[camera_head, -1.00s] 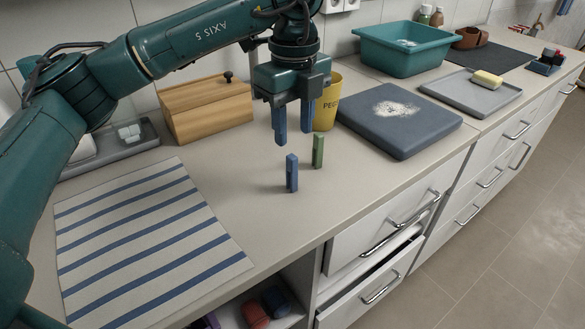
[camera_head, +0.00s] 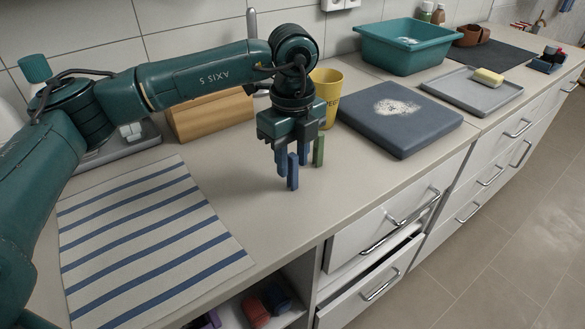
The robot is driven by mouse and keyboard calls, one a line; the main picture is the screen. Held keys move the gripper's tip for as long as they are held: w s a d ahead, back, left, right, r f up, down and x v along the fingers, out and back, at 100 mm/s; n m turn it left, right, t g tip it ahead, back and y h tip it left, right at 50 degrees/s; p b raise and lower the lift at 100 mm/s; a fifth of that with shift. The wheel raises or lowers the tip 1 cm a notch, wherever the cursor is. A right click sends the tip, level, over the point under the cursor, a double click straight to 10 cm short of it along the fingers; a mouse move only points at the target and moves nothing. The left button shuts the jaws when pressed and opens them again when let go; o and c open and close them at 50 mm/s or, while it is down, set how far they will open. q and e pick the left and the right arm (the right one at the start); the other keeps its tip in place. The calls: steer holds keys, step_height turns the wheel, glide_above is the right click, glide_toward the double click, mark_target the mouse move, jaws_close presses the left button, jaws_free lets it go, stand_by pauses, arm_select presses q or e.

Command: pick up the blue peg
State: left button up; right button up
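The blue peg (camera_head: 293,173) stands upright on the counter in the head view. A green peg (camera_head: 319,151) stands upright just behind it to the right. My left gripper (camera_head: 292,161) points down directly over the blue peg. I cannot tell whether a finger touches the peg. My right gripper is out of view.
A yellow cup (camera_head: 327,92) stands behind the gripper, beside a wooden box (camera_head: 212,117). A dark slab (camera_head: 400,120) lies to the right. A striped cloth (camera_head: 150,240) lies at left. The counter in front of the peg is clear; a drawer (camera_head: 370,285) below stands partly open.

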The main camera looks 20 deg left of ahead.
arm_select(q)
jaws_close()
